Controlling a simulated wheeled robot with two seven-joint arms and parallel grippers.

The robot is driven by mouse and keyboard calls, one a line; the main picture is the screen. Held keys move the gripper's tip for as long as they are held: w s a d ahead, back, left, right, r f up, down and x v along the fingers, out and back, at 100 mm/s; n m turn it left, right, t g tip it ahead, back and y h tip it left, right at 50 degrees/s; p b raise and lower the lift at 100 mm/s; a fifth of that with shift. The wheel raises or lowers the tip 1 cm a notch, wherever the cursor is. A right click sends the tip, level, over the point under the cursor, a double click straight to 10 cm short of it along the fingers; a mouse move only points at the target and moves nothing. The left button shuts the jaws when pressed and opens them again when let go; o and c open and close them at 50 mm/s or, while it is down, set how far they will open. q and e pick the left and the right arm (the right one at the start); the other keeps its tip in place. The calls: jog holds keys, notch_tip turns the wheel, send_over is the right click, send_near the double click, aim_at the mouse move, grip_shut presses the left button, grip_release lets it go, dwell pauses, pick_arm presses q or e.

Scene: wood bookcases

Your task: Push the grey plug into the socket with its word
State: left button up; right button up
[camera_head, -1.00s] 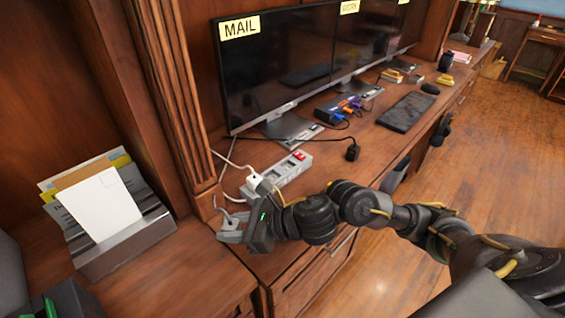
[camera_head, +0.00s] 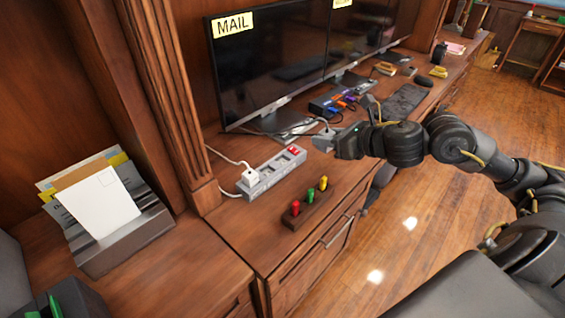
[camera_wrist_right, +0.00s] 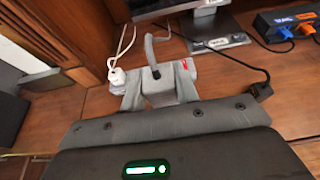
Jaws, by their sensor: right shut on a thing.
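My right gripper (camera_head: 333,143) is shut on the grey plug, just right of the power strip (camera_head: 272,172) and above the desk. In the right wrist view the grey plug (camera_wrist_right: 154,88) is between the fingers, and its grey cable (camera_wrist_right: 148,46) bends up and back. The strip has a red switch (camera_head: 293,150) at its far end, and a white plug (camera_head: 250,174) sits in a socket near its left end. In the wrist view the fingers and plug hide much of the strip. I cannot read any socket words. My left gripper's fingers are not in view.
A black plug (camera_wrist_right: 263,91) lies right of the gripper. A small rack (camera_head: 302,215) with red, green and yellow pegs stands by the desk's front edge. Monitors (camera_head: 265,62) stand behind, a letter holder (camera_head: 125,240) at left. A hub (camera_head: 325,104) with coloured plugs is farther back.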

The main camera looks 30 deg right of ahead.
jog(key=f+x, duration=0.1)
jog(key=x, duration=0.4)
jog(key=s+f+p+x, duration=0.1)
jog(key=x, duration=0.4)
jog(key=f+x, duration=0.1)
jog(key=x, duration=0.4)
jog(key=shift+s+a, duration=0.1)
jog(key=shift+a, duration=0.25)
jog(key=shift+w+a+f, duration=0.2)
jog(key=shift+w+f, duration=0.25)
jog(key=shift+f, duration=0.15)
notch_tip(320, 180, down, 3)
jog(key=shift+w+p, duration=0.1)
jog(key=shift+p, duration=0.3)
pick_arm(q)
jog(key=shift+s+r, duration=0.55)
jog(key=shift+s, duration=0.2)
pick_arm(e)
jog(key=shift+f, duration=0.1)
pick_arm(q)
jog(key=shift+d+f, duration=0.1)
